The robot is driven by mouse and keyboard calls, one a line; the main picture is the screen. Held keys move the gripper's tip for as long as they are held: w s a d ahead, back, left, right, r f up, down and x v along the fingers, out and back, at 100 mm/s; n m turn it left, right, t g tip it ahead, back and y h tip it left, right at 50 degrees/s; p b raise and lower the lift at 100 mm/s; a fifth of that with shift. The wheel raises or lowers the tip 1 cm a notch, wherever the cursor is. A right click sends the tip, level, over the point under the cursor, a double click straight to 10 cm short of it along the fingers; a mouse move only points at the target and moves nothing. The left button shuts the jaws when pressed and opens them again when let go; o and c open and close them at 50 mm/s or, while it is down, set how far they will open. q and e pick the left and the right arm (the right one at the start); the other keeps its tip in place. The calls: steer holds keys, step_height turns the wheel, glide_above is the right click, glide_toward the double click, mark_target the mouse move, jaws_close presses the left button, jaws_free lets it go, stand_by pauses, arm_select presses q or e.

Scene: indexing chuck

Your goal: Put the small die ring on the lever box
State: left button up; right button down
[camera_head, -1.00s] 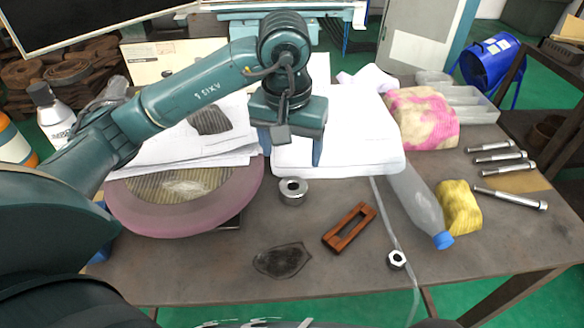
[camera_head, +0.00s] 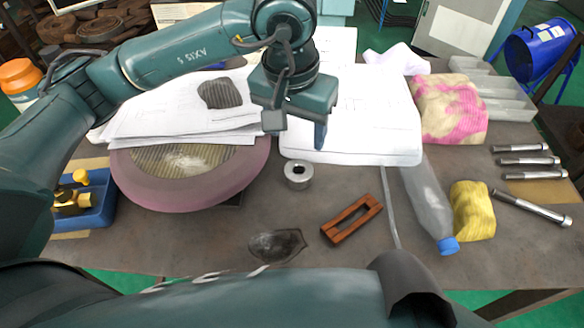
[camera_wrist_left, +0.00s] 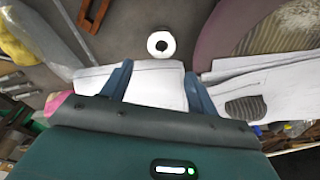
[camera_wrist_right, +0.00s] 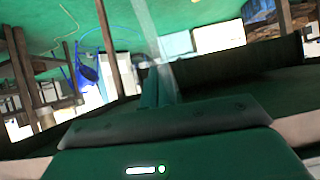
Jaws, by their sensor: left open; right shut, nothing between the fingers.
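The small die ring (camera_head: 298,175), a short grey metal ring with a round hole, lies flat on the brown table in front of the white papers. It also shows in the left wrist view (camera_wrist_left: 161,44), ahead of the fingertips. My left gripper (camera_head: 297,132) is open and empty, just behind and above the ring, apart from it. Its two fingers (camera_wrist_left: 158,75) show over white paper in the left wrist view. A blue box (camera_head: 95,213) with yellow parts, seemingly the lever box, stands at the table's left, partly behind my arm. My right gripper (camera_wrist_right: 158,88) is shut and empty, away from the table objects.
A large pink-rimmed disc (camera_head: 255,170) lies between box and ring. My own arm covers the front edge.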

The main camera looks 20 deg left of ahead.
arm_select(q)
glide_toward(298, 167)
steer(key=shift+s+d+f+p, duration=0.15)
steer(key=shift+s+f+p, duration=0.1)
steer(key=shift+f, duration=0.3)
steer(key=shift+s+d+f+p, duration=0.1)
steer(key=shift+s+d+f, duration=0.15)
steer(key=shift+f, duration=0.35)
steer(key=shift+w+f+p, duration=0.2)
steer(key=shift+f+p, duration=0.05)
steer(key=shift+f, duration=0.7)
steer(key=shift+w+f+p, duration=0.2)
steer(key=shift+f+p, duration=0.1)
steer(key=shift+f, duration=0.65)
steer(key=shift+w+f+p, duration=0.2)
steer(key=shift+f+p, duration=0.05)
steer(key=shift+f, duration=0.7)
steer(key=shift+a, duration=0.1)
arm_select(e)
steer(key=shift+s+d+r+h, duration=0.25)
steer(key=shift+d+h, duration=0.15)
steer(key=shift+d, duration=0.15)
arm_select(q)
steer(key=shift+c, duration=0.4)
